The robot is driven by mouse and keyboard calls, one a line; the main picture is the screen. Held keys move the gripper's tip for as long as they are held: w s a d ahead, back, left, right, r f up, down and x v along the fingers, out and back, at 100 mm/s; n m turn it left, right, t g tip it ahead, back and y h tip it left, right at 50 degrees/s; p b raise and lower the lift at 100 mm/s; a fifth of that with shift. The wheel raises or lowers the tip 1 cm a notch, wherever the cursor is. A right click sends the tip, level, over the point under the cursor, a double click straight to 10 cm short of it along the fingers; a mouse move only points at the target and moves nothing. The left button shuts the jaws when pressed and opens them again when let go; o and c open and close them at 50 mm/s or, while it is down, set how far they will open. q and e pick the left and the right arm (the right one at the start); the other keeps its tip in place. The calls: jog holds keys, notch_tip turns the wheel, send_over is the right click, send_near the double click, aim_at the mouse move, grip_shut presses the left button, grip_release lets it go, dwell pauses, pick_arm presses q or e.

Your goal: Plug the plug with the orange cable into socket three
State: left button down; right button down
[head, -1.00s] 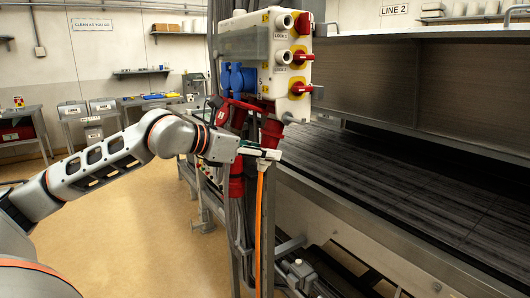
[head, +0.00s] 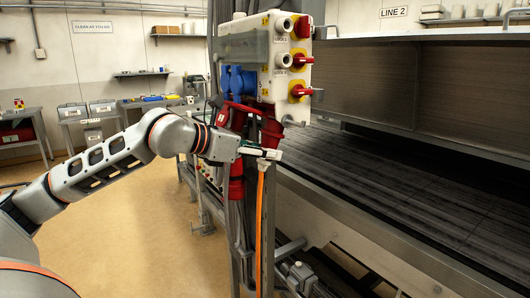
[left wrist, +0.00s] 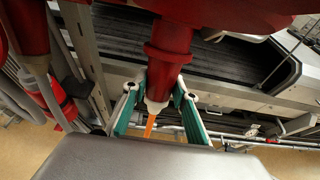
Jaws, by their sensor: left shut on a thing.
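My left gripper (head: 260,152) is shut on the red plug (head: 271,133), below the lower right of the white socket box (head: 265,84). The orange cable (head: 260,220) hangs straight down from under the gripper. In the left wrist view the plug (left wrist: 168,60) stands between the two green-sided fingers (left wrist: 156,92), its pale collar and the orange cable (left wrist: 150,125) below them. The plug's upper end meets a red socket body (left wrist: 205,15); I cannot tell how deep it sits. I cannot read the socket's number. My right gripper is not in view.
Another red plug (head: 237,180) and grey cables hang left of the held plug. Blue sockets (head: 238,80) are on the box's left side, red switches (head: 303,27) on its front. A metal post stands below; a dark conveyor (head: 400,190) lies right.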

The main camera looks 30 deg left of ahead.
pick_arm(q)
jog(key=shift+w+r+p, duration=0.25)
jog(key=shift+r+p, duration=0.4)
jog(key=shift+r, duration=0.1)
jog(key=shift+w+d+r+p, duration=0.1)
jog(key=shift+w+r+p, duration=0.1)
jog(key=shift+r, duration=0.35)
jog(key=shift+w+d+r+p, duration=0.1)
jog(key=shift+w+r, duration=0.05)
jog(key=shift+r, duration=0.4)
jog(key=c, duration=1.5)
grip_release()
jog(key=shift+f, duration=0.1)
jog(key=shift+f, duration=0.1)
jog(key=shift+s+a, duration=0.1)
jog(key=shift+s, duration=0.15)
jog(key=v, duration=0.5)
jog(key=shift+a, duration=0.15)
send_near(264, 137)
jog(key=shift+s+r, duration=0.15)
jog(key=shift+r, duration=0.1)
